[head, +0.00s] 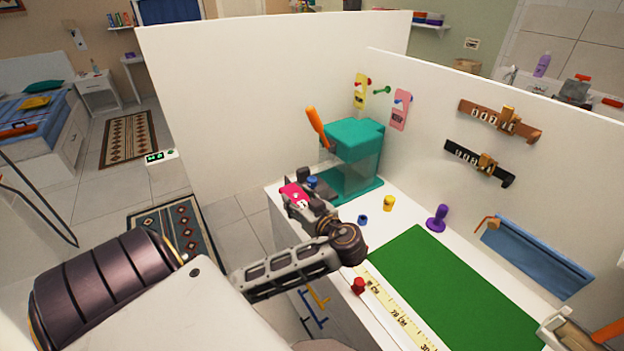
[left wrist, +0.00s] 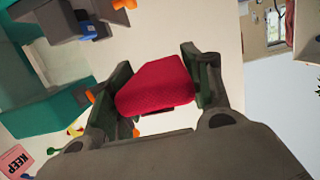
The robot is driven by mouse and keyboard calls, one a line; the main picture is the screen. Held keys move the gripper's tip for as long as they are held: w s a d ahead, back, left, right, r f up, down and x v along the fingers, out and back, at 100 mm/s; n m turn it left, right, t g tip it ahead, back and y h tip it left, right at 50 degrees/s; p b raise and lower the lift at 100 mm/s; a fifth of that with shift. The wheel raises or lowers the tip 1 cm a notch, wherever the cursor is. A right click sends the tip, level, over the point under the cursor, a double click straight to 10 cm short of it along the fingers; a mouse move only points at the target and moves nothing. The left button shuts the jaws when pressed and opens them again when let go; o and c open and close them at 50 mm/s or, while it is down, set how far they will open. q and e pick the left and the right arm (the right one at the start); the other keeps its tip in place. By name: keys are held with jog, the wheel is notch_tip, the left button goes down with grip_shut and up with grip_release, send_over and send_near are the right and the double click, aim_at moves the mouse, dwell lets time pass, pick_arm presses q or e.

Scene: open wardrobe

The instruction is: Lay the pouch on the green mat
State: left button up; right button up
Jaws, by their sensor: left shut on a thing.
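The pouch (head: 295,194) is a small pink-red padded thing, held up in front of the teal machine at the counter's far left end. My left gripper (head: 305,197) is shut on it. In the left wrist view the red, textured pouch (left wrist: 155,88) sits between the two fingers of my left gripper (left wrist: 155,92). The green mat (head: 450,290) lies flat on the white counter, right of and nearer than the pouch, with nothing on it.
A teal machine (head: 356,140) with an orange lever stands behind the pouch. A blue piece (head: 363,220), a yellow cup (head: 389,203) and a purple stamp (head: 437,217) stand beyond the mat. A yellow ruler (head: 392,308) with a red knob (head: 358,286) runs along the mat's left edge.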

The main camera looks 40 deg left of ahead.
pick_arm(q)
jog(key=shift+w, duration=0.1)
jog(key=p, duration=0.3)
send_over(314, 181)
jog(key=shift+r, duration=0.1)
notch_tip(314, 181, down, 2)
jog(key=shift+p, duration=0.4)
jog(key=shift+f, duration=0.65)
jog(key=shift+f+p, duration=0.4)
jog(key=shift+f, duration=0.85)
jog(key=shift+w+a+f, duration=0.1)
jog(key=shift+f, duration=0.4)
jog(key=shift+f, duration=0.2)
